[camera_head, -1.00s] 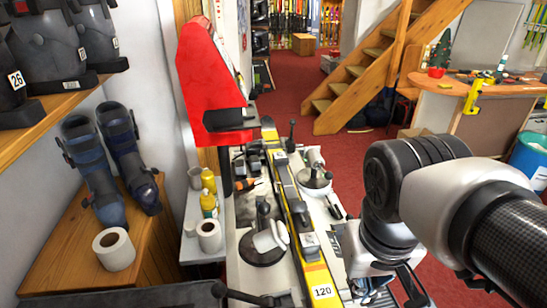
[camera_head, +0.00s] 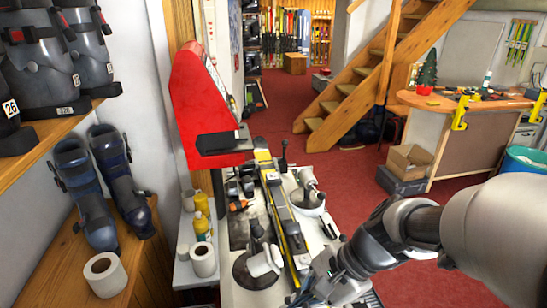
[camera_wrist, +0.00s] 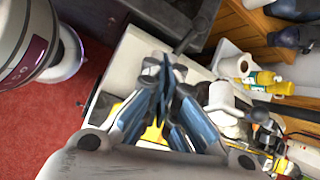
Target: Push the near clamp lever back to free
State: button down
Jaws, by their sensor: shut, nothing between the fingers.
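In the head view my gripper (camera_head: 298,295) is low over the near part of the bench. The yellow ski (camera_head: 283,210) lies along the bench, and in the wrist view it is partly behind the fingers.
A round-based clamp (camera_head: 258,266) with a black handle stands left of the ski; another (camera_head: 307,197) stands right of it. A far black lever (camera_head: 284,157) stands upright. Paper rolls (camera_head: 203,260) and yellow bottles (camera_head: 201,226) crowd the left side. Red floor (camera_head: 350,180) is open at right.

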jog(key=shift+w+a+f+m+y+b, duration=0.45)
jog(key=shift+w+a+f+m+b, duration=0.4)
jog(key=shift+a+f, duration=1.4)
jog(key=shift+w+a+f+m+y+b, duration=0.4)
jog(key=shift+w+a+f+m, duration=0.45)
jog(key=shift+a+f, duration=1.45)
jog(key=shift+w+a+f+m+y+b, duration=0.55)
jog(key=shift+a+f+m, duration=0.55)
jog(key=shift+a+f, duration=1.15)
jog(key=shift+a+r, duration=0.25)
jog(key=shift+r, duration=0.05)
jog(key=shift+s+b+x, duration=0.2)
jog(key=shift+b+x, duration=0.5)
jog(key=shift+x, duration=0.45)
jog(key=shift+r, duration=0.15)
jog(key=p+v, duration=0.5)
jog(key=v, duration=0.9)
jog(key=shift+w+a+p, duration=0.2)
jog(key=shift+p, duration=0.15)
